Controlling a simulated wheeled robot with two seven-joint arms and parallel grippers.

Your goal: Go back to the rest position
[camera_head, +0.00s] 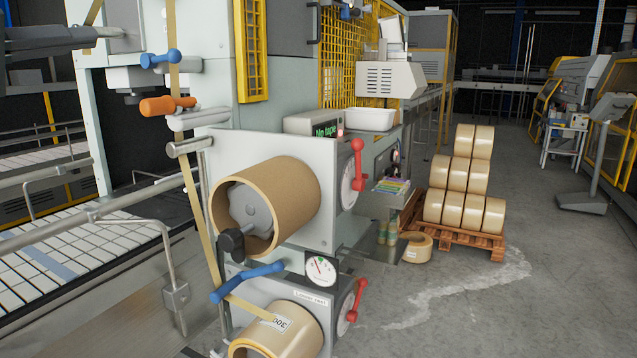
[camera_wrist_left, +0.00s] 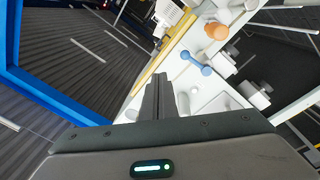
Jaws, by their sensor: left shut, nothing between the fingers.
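My left gripper (camera_head: 88,34) is at the upper left of the head view, in front of the pale machine frame and well away from the tape rolls. In the left wrist view its two dark fingers (camera_wrist_left: 158,97) stand side by side, shut and empty. My right gripper is not in view.
A pallet (camera_head: 470,240) of tape rolls stands at right. Open floor (camera_head: 560,300) lies in front. A conveyor (camera_head: 60,260) runs left.

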